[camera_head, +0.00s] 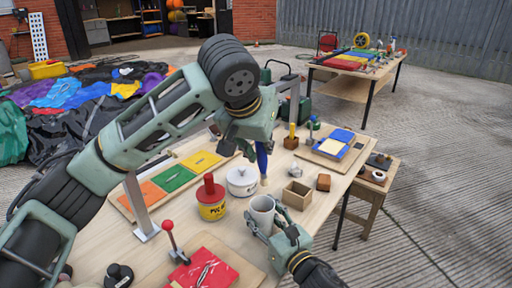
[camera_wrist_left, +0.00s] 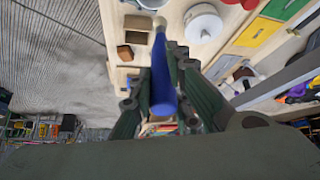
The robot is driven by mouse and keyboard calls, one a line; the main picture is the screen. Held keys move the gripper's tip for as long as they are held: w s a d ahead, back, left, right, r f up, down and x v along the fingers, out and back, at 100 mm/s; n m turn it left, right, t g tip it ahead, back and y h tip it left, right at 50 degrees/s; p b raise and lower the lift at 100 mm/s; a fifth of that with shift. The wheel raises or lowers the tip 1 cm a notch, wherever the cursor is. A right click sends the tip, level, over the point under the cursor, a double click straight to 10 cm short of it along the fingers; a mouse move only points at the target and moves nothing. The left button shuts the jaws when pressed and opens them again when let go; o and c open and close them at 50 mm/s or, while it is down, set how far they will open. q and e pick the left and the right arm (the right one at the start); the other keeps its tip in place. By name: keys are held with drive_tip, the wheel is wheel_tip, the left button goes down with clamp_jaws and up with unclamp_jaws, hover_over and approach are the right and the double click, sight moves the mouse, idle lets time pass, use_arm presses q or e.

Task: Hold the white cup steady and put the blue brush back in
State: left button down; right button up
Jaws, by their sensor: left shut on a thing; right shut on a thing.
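My left gripper (camera_head: 260,138) is shut on the blue brush (camera_head: 262,158), which hangs roughly upright with its pale end down. In the left wrist view the brush (camera_wrist_left: 161,78) runs between my left fingers (camera_wrist_left: 163,100). The white cup (camera_head: 262,207) stands upright on the table, just below and in front of the brush in the head view. The brush tip looks outside the cup, above its far side. My right gripper (camera_head: 270,226) is shut on the cup near the table. Much of the brush handle is hidden by my left gripper in the head view.
The table (camera_head: 221,236) also holds a white lidded pot (camera_head: 242,181), a yellow-and-red can (camera_head: 211,199), an open wooden box (camera_head: 297,194) and a brown block (camera_head: 323,182). A red board (camera_head: 219,264) with a red-knobbed lever lies at the front.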

sight(264, 166)
use_arm(q)
drive_tip(key=shift+w+d+r+n+g+y, duration=0.2)
drive_tip(key=shift+w+n+g+y, duration=0.15)
drive_tip(key=shift+g, duration=0.35)
drive_tip(key=shift+s+d+r+g+y, duration=0.15)
drive_tip(key=shift+r+g+y, duration=0.1)
drive_tip(key=shift+g, duration=0.35)
drive_tip(key=shift+f, duration=1.9)
drive_tip(key=shift+f, duration=0.85)
drive_tip(key=shift+f, duration=0.45)
drive_tip(key=shift+f, duration=0.3)
drive_tip(key=shift+f, duration=0.45)
drive_tip(key=shift+s+f, duration=0.1)
drive_tip(key=shift+f, duration=0.15)
drive_tip(key=shift+f, duration=0.4)
